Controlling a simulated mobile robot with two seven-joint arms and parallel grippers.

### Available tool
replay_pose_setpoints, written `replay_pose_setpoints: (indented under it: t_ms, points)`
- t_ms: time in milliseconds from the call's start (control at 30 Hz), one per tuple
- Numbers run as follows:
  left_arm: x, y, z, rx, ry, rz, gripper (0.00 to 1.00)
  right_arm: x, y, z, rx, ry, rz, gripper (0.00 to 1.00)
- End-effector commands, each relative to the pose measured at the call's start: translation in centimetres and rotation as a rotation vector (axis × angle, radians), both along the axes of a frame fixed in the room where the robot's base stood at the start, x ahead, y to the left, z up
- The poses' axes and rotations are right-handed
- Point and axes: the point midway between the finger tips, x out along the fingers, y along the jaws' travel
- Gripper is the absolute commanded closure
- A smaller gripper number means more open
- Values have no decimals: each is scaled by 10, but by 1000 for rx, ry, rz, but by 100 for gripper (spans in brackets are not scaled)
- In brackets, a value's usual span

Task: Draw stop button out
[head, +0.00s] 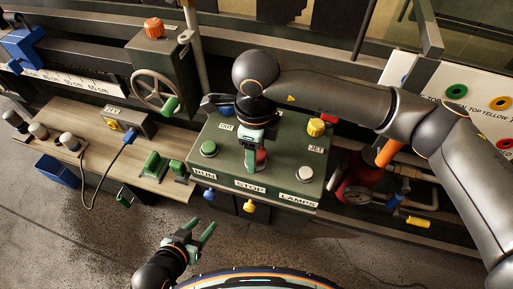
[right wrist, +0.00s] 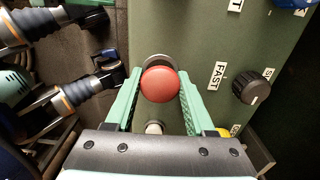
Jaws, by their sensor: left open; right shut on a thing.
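The red stop button (right wrist: 160,84) is a round mushroom head on the green control panel (head: 228,170), above the STOP label. My right gripper (right wrist: 159,92) has a green finger on each side of it and is shut on it. In the head view my right gripper (head: 250,165) reaches down onto the panel and hides most of the button (head: 262,157). I cannot tell how far the button stands out. My left gripper (head: 205,233) is open and empty, in front of the panel, low in the picture.
A green RUN button (head: 208,148) lies left of the stop button. A white LAMPS button (head: 305,173) and a yellow JET knob (head: 316,127) lie to its right. A handwheel (head: 158,90) stands at the back left. A bench (head: 100,140) lies left; the floor in front is mostly clear.

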Motion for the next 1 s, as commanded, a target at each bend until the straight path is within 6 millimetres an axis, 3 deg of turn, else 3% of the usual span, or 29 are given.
replay_pose_setpoints:
  t_ms: [1000]
  points:
    - [0, 0, 2, 1, 0, -1, 50, 0, 0, 6, 1, 0, 0, 99]
